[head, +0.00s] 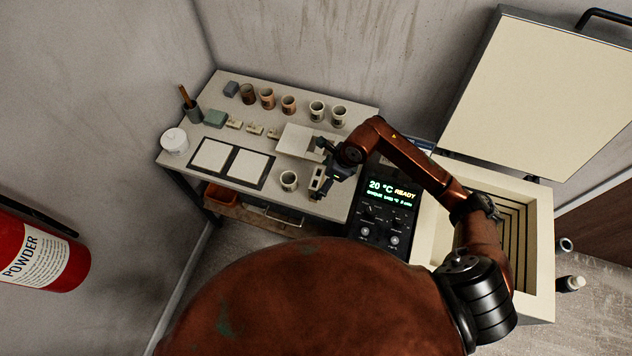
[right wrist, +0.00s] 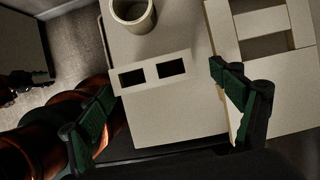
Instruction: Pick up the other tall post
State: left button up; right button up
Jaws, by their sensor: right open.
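A cream post with two dark rectangular openings (right wrist: 180,69) lies across the table in the right wrist view. In the head view the post (head: 317,182) shows beside a cup, partly hidden by my right gripper (head: 325,168). That gripper, also in the right wrist view (right wrist: 163,80), is open, one finger on each side of the post in the picture. I cannot tell how high above it the fingers are. A cream, ladder-like piece (right wrist: 264,20) shows at the right, partly behind one finger. A dark jagged shape at the far left may be my left gripper; its jaws are unclear.
A pale cup (head: 288,181) stands close to the post. Several cups line the table's back, with small cream blocks (head: 254,128) and a square slab (head: 297,140) before them. Two white tiles (head: 249,165) lie at left. The open kiln (head: 430,225) is at right.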

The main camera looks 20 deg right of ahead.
jog(key=x, duration=0.3)
jog(key=shift+s+a+f, duration=0.1)
jog(key=shift+s+a, duration=0.1)
jog(key=shift+a, duration=0.1)
jog(key=shift+w+f, duration=0.15)
jog(key=shift+f, duration=0.05)
jog(key=c, duration=1.4)
pick_arm(q)
jog(key=shift+w+r, duration=0.2)
jog(key=shift+w, duration=0.85)
pick_arm(e)
jog(key=shift+c, duration=0.3)
jog(key=shift+r, duration=0.15)
